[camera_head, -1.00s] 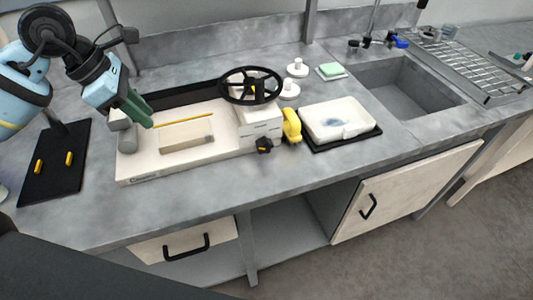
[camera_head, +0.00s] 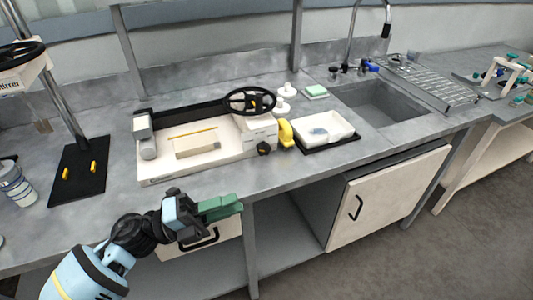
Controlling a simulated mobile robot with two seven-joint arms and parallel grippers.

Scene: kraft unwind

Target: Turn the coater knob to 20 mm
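The coater (camera_head: 160,172) is a low white machine on the grey bench, with a black handwheel (camera_head: 249,102) on its right part. A small black knob (camera_head: 264,149) with a yellow mark sits on the front face of that right part. The scale around it is too small to read. My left gripper (camera_head: 236,203) has green fingers and is in front of the bench edge, below and to the left of the knob, apart from it. Its fingers look close together, but I cannot tell if they are shut. My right gripper is not in view.
A yellow object (camera_head: 285,133) stands just right of the knob. Beside it a white tray (camera_head: 340,136) lies on a black mat. A stand with a black base (camera_head: 80,168) is at left. A sink (camera_head: 385,103) is at right. The front strip of bench is clear.

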